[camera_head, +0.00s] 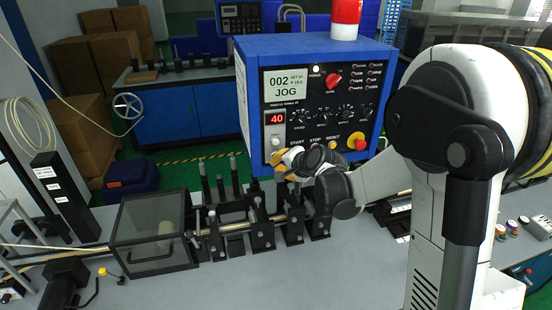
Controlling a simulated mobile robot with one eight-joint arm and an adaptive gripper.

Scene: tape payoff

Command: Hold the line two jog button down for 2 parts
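The blue control box (243,100) stands behind the bench line. Its grey screen (286,82) reads "002" and "JOG", with smaller text that I cannot read for sure. A red display (275,117) below it shows 40. My gripper (284,160) is at the lower left of the panel, in front of the button row under the START and STOP labels. My gripper and wrist hide part of the row. I cannot tell which button is the jog button, whether a fingertip touches one, or how the fingers are set.
A yellow and red stop knob (357,141) is right of my wrist. Black fixtures (262,232) and a clear-lidded box (152,228) stand on the grey bench (330,275) below my gripper. A red beacon (346,14) tops the control box. The bench front is mostly clear.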

